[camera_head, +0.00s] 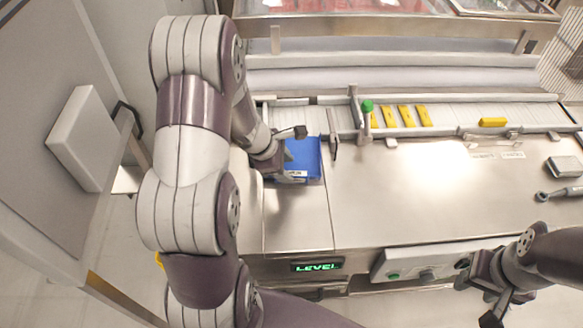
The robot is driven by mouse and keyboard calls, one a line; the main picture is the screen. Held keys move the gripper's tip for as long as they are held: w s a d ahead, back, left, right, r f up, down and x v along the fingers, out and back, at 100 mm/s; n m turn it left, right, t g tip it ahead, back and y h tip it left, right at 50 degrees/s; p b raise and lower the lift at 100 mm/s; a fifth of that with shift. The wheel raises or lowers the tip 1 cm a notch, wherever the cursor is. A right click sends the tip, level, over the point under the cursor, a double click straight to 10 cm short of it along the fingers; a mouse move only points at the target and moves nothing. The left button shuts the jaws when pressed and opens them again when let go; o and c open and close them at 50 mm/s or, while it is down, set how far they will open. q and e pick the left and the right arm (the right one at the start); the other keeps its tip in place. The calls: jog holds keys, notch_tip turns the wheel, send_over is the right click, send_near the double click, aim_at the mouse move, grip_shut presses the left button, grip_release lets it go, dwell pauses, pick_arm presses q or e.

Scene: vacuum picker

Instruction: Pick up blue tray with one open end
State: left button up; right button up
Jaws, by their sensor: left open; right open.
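The blue tray (303,158) lies on the steel worktop, left of the picture's middle, near the conveyor's left end. A white label with dark print shows at its near edge. My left gripper (291,152) is open at the tray's left side and covers part of it. I cannot tell whether its fingers touch the tray. The tray's open end is not clear from here. My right gripper (488,304) is open and empty at the bottom right, in front of the machine's front panel.
A conveyor (445,115) with several yellow blocks (405,116) runs behind the tray. A green knob (367,106) stands on its rail. The steel worktop (400,195) right of the tray is clear. A lit "LEVEL" display (317,266) is on the front panel. A grey handle (560,192) lies at right.

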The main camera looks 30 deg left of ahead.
aim_at(290, 173)
pick_arm(q)
jog(key=x, duration=0.5)
jog(key=shift+s+a+b, duration=0.1)
jog(key=shift+s+b, duration=0.05)
jog(key=shift+b, duration=0.25)
jog(key=shift+s+r, duration=0.1)
jog(key=shift+c, duration=0.7)
grip_shut()
notch_tip(290, 173, up, 18)
jog(key=p, duration=0.6)
jog(key=shift+p, duration=0.35)
